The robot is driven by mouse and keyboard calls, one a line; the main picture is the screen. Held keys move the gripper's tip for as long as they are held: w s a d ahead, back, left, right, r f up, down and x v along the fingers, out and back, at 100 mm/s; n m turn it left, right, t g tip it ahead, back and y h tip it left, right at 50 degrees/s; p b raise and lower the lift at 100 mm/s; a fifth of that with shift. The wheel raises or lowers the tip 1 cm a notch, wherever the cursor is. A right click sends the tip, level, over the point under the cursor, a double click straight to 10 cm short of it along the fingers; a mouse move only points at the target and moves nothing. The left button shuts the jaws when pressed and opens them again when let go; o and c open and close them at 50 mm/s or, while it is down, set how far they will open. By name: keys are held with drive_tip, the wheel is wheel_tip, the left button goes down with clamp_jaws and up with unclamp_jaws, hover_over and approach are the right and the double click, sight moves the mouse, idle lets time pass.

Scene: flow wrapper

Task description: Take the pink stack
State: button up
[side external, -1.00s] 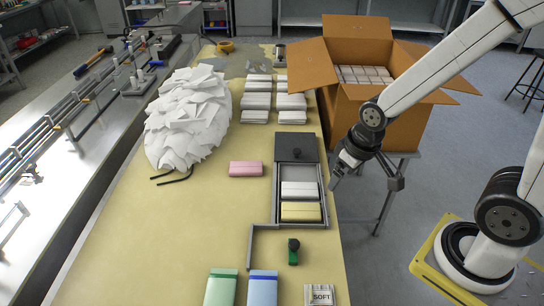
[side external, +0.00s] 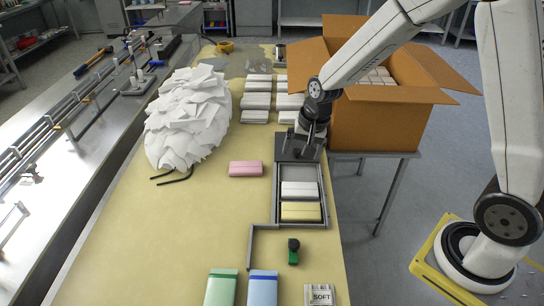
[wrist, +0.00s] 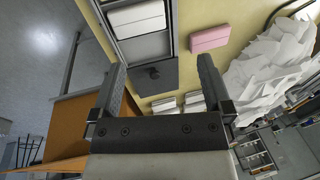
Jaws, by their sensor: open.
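The pink stack (side external: 246,169) lies flat on the yellow table, left of the grey tray and in front of the white paper pile. It also shows in the wrist view (wrist: 210,39), up and right of centre. My gripper (side external: 300,150) is above the dark plate at the tray's far end, to the right of the pink stack and apart from it. In the wrist view my gripper (wrist: 160,65) has its two fingers wide apart with nothing between them.
The grey tray (side external: 275,205) holds a white stack (side external: 299,189) and a yellow stack (side external: 300,211). A paper pile (side external: 187,118) stands left. Several white stacks (side external: 257,101) lie behind. An open cardboard box (side external: 375,125) stands right. Table around the pink stack's front is clear.

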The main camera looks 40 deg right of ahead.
drive_tip(key=w+d+f+m+y, duration=0.1)
drive_tip(key=w+f+m, duration=0.2)
drive_tip(key=w+m, duration=0.25)
drive_tip(key=w+d+f+m, duration=0.1)
drive_tip(key=w+f+m, duration=0.25)
drive_tip(key=w, duration=0.35)
drive_tip(key=m+y, duration=0.2)
drive_tip(key=m, duration=0.6)
approach(252, 166)
drive_tip(key=shift+a+f+t, duration=0.25)
drive_tip(key=shift+f+t, duration=0.05)
drive_tip(key=shift+f, duration=0.25)
drive_tip(key=shift+f, duration=0.1)
drive_tip(key=shift+x, duration=1.3)
drive_tip(key=shift+f, duration=0.1)
drive_tip(key=shift+x, duration=2.5)
drive_tip(key=shift+s, duration=0.1)
drive_tip(key=c, duration=0.9)
